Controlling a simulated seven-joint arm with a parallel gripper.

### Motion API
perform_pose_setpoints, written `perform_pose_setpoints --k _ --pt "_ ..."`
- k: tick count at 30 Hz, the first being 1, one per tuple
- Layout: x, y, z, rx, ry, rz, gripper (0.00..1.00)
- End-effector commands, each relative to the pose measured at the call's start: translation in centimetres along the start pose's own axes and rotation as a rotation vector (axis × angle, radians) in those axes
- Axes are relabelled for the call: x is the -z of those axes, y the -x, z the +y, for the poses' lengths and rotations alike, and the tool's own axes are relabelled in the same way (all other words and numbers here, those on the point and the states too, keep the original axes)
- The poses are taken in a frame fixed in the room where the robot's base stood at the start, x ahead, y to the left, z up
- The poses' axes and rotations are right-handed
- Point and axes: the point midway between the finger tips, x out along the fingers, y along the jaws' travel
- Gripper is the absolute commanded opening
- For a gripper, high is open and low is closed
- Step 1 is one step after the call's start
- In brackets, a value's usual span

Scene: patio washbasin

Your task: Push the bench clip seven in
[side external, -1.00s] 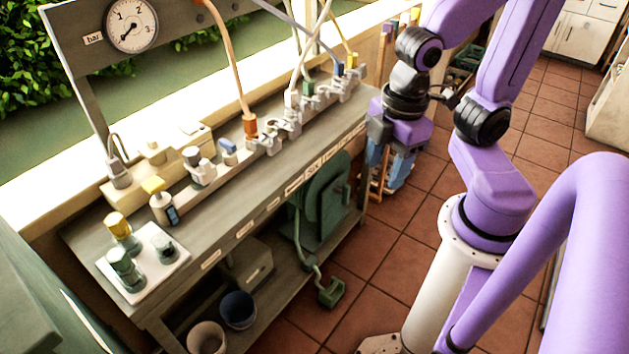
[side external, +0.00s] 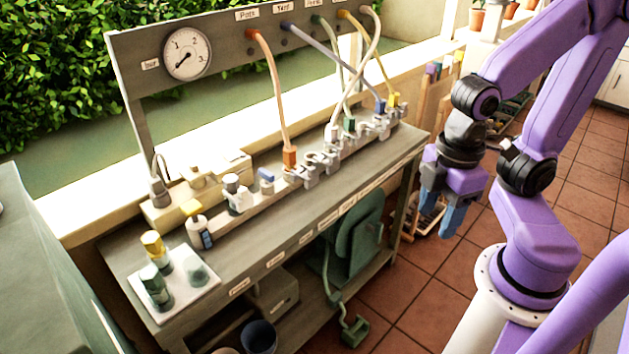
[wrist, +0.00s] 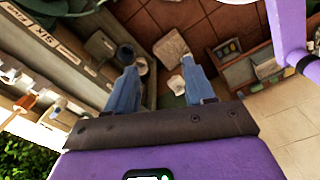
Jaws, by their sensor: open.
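A row of pale grey clips (side external: 329,151) sits along the rail on the bench (side external: 262,232), several with hose ends in or beside them. The small labels on the bench's front edge are too blurred in the side view to tell which clip is seven. In the wrist view a label (wrist: 47,36) appears to read SIX, and part of the clip row (wrist: 27,98) shows at the left. My gripper (side external: 441,221) hangs off the bench's right end, apart from the clips, blue fingers pointing down. In the wrist view the fingers (wrist: 161,88) are spread with nothing between them.
Coloured hoses (side external: 278,100) run from the back panel down to the clips. A white tray (side external: 176,306) with bottles stands at the bench's left end. A green hose reel (side external: 356,243) hangs under the bench. Tiled floor (side external: 408,300) is open in front of the bench.

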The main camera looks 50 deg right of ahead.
Motion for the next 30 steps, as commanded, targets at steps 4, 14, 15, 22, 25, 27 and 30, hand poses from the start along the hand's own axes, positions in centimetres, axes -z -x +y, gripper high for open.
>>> perform_pose_setpoints --k 4,14,15,22,25,27,30 --pt "0.3 -0.1 0.6 -0.014 -0.007 0.009 0.05" --pt "4.3 -0.9 10.0 -0.241 -0.041 0.145 0.00" --pt "4.7 -0.9 11.5 -0.274 -0.038 0.164 0.00" --pt "6.0 -1.3 19.3 -0.426 0.011 0.248 0.00" --pt "6.0 -1.5 22.2 -0.470 0.046 0.276 0.00" --pt "5.8 -1.8 24.0 -0.492 0.074 0.295 0.00" --pt "5.3 -2.3 26.3 -0.510 0.117 0.320 0.00"
